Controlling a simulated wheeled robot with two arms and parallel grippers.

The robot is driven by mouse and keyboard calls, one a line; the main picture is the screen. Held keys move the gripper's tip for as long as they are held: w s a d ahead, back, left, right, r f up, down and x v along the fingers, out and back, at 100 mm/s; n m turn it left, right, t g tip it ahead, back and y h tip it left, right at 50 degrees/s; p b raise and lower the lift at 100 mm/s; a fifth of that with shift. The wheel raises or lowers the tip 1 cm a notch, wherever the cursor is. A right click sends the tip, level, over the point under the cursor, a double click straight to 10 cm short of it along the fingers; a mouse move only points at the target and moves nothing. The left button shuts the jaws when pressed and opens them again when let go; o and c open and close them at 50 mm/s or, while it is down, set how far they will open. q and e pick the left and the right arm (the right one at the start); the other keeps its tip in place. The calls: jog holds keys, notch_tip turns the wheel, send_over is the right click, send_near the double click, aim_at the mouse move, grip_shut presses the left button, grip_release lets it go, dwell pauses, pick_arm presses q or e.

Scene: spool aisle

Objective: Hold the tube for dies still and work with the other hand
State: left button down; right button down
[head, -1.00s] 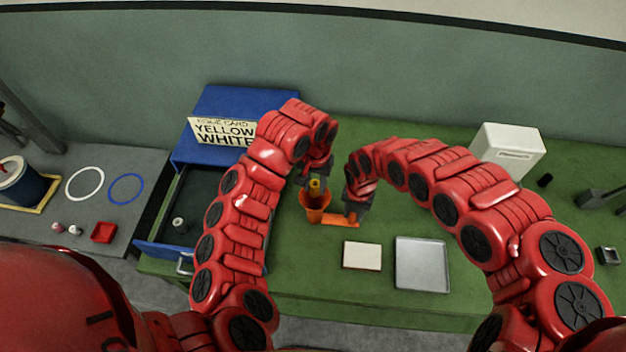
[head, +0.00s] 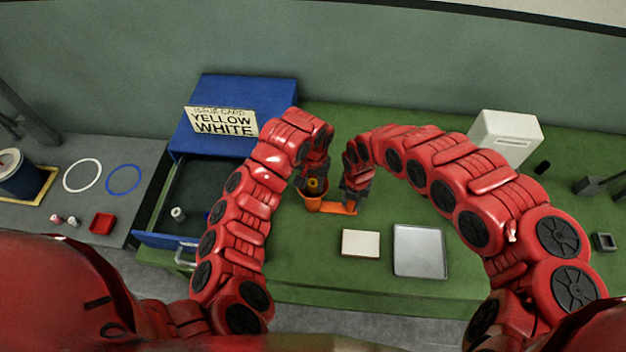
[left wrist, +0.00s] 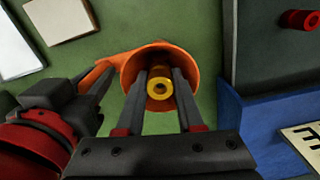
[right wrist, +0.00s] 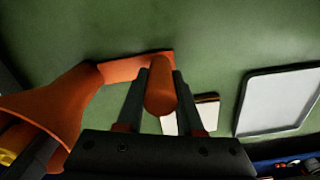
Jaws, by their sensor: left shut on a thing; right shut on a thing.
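The tube for dies is an orange funnel-mouthed tube (head: 312,205) on the green bench, with an orange side arm (head: 339,209). In the left wrist view its wide mouth (left wrist: 128,68) faces the camera. My left gripper (left wrist: 161,90) is shut on a yellow ring-shaped die (left wrist: 159,87), held at the mouth with the fingertips reaching inside the rim. How deep the die sits is hard to tell. My right gripper (right wrist: 158,88) is shut on the rounded orange handle (right wrist: 160,90) on the side arm. The tube's lower part is hidden.
A blue cabinet (head: 270,92) with a card reading "YELLOW WHITE" (head: 222,121) and an open drawer (head: 160,240) is at left. A cream block (head: 360,243), a metal tray (head: 420,251) and a white box (head: 505,136) are at right.

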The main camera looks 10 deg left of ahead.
pick_arm(q)
jog(key=shift+c, duration=2.3)
grip_release()
jog(key=r, duration=0.5)
jog(key=shift+w+a+r, duration=0.15)
jog(key=shift+w+r, duration=0.1)
jog(key=w+r+n, duration=0.4)
jog(key=w+r, duration=0.5)
jog(key=w, duration=0.3)
jog(key=s+a+r+m+p, duration=0.1)
jog(key=a+r+m, duration=0.1)
jog(key=a+r, duration=0.8)
jog(key=shift+s+a+r, duration=0.25)
jog(key=shift+a+r, duration=0.15)
jog(key=shift+r, duration=0.15)
